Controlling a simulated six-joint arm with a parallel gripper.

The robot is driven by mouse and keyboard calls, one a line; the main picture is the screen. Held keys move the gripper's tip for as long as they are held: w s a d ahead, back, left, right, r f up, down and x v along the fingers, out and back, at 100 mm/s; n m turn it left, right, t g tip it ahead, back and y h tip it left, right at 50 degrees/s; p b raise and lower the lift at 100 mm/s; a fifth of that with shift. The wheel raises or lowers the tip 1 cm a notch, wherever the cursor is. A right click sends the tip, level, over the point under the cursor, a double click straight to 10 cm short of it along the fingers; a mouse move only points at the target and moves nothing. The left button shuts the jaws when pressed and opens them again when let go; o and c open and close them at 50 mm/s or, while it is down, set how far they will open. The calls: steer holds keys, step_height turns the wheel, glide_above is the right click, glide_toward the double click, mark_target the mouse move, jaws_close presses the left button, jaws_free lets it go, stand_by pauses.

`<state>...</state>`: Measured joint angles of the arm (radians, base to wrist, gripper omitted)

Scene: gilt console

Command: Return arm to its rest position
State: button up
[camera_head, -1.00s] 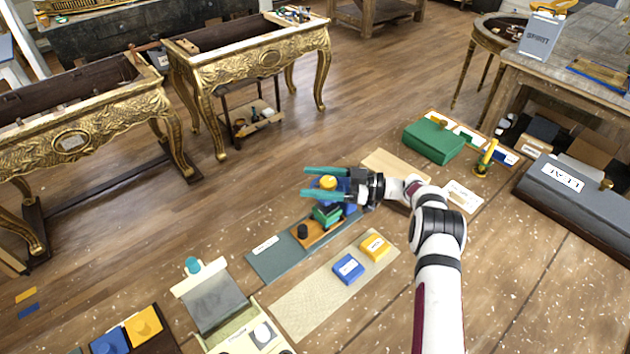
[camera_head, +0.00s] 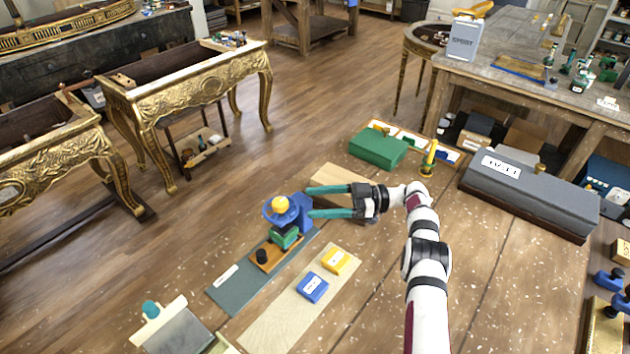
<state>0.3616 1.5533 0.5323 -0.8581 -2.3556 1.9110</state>
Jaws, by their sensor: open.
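My gripper (camera_head: 308,202) has two teal fingers, spread open with nothing between them. It hangs over the table just right of a blue stand (camera_head: 284,212) topped by a yellow knob (camera_head: 281,204). The left finger ends are close to the blue stand; I cannot tell whether they touch it. My white arm reaches up from the bottom of the view, bent at a dark joint. Below the stand, a green block (camera_head: 285,237) sits on an orange-brown tray (camera_head: 266,260) with a black knob. These rest on a grey-green mat (camera_head: 235,289).
A blue box (camera_head: 312,288) and a yellow box (camera_head: 335,262) lie on a beige mat (camera_head: 278,328). A green box (camera_head: 378,148) and a yellow-topped candlestick-like piece (camera_head: 429,160) stand behind my arm. A grey case (camera_head: 528,190) stands at right. Bare tabletop lies right of my arm.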

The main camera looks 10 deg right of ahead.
steer(key=w+d+r+m+t+h, duration=0.3)
steer(key=w+r+m+t, duration=0.1)
steer(key=w+r+t, duration=0.25)
steer(key=w+d+r+m+t+h, duration=0.2)
steer(key=w+r+m+t, duration=0.25)
steer(key=w+r, duration=0.3)
steer(key=s+d+r+m+t+h, duration=0.1)
steer(key=d+r+m+t+h, duration=0.3)
steer(key=d+r+m+h, duration=0.45)
steer(key=s+a+f+m+g+h, duration=0.1)
steer(key=s+f+m+g+h, duration=0.2)
steer(key=s, duration=0.9)
steer(key=s+a+f+m+g+h, duration=0.15)
steer(key=s+g+h, duration=0.35)
steer(key=s, duration=0.7)
steer(key=s+a+f+g+y, duration=0.1)
steer(key=s+a, duration=0.3)
steer(key=s, duration=0.5)
steer(key=s+a+f+m+g+y, duration=0.1)
steer(key=s+a+f+g, duration=0.3)
steer(key=s, duration=0.6)
steer(key=s+a+f+g+y, duration=0.2)
steer(key=s+a+f+y, duration=0.1)
steer(key=s, duration=0.7)
steer(key=shift+s+a+f+m+g, duration=0.15)
steer(key=shift+a+f+m+g, duration=0.1)
steer(key=shift+a+m+g, duration=0.15)
